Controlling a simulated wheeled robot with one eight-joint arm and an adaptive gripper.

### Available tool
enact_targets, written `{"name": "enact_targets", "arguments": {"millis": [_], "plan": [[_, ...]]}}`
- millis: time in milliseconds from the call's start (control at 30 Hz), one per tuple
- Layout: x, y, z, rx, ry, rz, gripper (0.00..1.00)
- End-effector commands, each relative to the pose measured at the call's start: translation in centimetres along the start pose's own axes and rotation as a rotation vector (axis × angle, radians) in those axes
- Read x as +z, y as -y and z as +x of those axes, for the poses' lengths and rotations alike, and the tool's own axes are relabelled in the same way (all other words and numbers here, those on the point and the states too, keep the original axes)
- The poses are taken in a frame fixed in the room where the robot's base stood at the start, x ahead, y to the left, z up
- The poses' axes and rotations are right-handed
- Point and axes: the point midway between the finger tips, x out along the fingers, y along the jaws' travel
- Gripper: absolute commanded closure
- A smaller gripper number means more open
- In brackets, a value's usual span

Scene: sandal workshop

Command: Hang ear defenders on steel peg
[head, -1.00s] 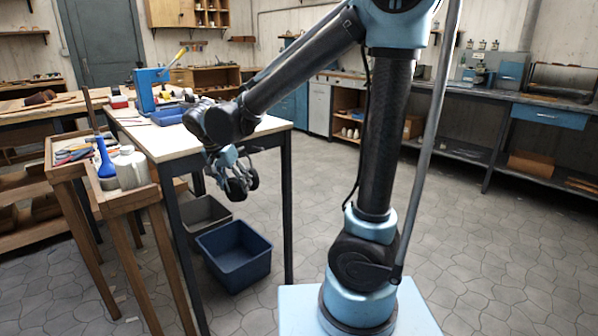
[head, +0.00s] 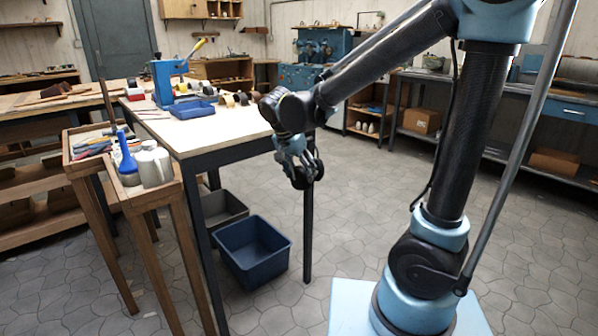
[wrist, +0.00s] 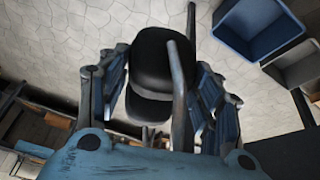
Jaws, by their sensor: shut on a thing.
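The ear defenders (head: 302,174) are black cups hanging below my gripper (head: 295,150) in the head view, in the air by the bench's right front corner. In the wrist view the ear defenders (wrist: 165,60) show as two dark cups with a grey bar, apparently the headband, beside them. The fingers of my gripper (wrist: 160,88) stand on both sides of them, shut on them. The exact contact is partly hidden. I cannot make out the steel peg in either view.
A white-topped bench (head: 215,132) holds a blue press (head: 165,82) and a blue tray (head: 193,109). A blue bin (head: 252,262) and a grey bin (head: 222,208) stand on the floor. A wooden stand (head: 125,195) with bottles is at left. Floor to the right is open.

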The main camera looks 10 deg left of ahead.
Motion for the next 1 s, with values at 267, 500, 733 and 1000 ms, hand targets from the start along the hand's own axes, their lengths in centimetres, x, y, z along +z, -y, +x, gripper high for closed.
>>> {"name": "enact_targets", "arguments": {"millis": [267, 500, 733, 1000], "plan": [[0.0, 0.5, 0.0, -0.001, 0.0, -0.001, 0.72], [-0.3, 1.6, 0.1, -0.001, -0.001, -0.002, 0.72], [-0.6, 2.6, 0.3, -0.001, -0.001, -0.002, 0.72], [-0.9, 3.9, 0.4, -0.001, -0.001, -0.002, 0.72]]}}
